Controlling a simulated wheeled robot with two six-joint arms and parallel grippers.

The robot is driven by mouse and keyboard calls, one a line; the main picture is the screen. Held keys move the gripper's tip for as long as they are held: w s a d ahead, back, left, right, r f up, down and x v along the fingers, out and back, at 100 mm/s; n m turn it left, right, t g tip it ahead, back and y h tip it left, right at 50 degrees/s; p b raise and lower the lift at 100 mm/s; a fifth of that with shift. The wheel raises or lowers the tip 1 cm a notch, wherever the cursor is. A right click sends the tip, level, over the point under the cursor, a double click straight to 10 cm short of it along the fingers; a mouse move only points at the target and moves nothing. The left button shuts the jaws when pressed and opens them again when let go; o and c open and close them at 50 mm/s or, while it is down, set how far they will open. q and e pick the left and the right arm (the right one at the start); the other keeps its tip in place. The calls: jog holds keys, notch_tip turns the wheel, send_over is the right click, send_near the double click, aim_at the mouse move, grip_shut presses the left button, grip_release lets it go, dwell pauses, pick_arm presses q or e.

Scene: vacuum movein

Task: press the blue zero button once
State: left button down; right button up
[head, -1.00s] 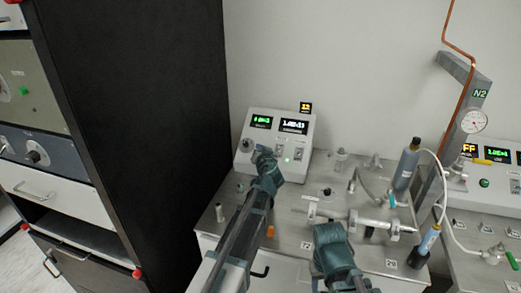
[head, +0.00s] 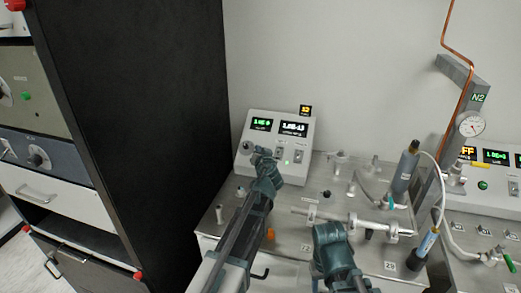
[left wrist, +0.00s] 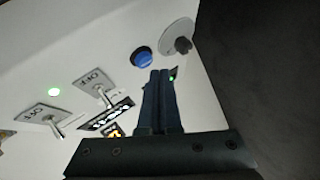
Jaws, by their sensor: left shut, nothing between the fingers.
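The blue button (left wrist: 142,56) is round and stands on the white front panel of the control box in the left wrist view. My left gripper (left wrist: 160,74) is shut and empty. Its fingertips appear just below the button in that picture; I cannot tell whether they touch the panel. In the head view my left gripper (head: 260,152) is in front of the left part of the control box (head: 304,166), and I cannot make out the blue button there. Part of my right arm shows at the bottom; its fingers cannot be seen.
A dark knob (left wrist: 183,45) sits beside the button. A metal pipe assembly (head: 350,220) lies on the bench to the right. A tall black cabinet (head: 150,130) stands at left.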

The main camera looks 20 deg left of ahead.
dwell(0.3)
pick_arm(q)
jog(key=s+r+p, duration=0.1)
jog(key=r+p, duration=0.1)
jog(key=s+r+p, duration=0.2)
dwell(0.4)
jog(key=shift+f, duration=0.1)
dwell(0.5)
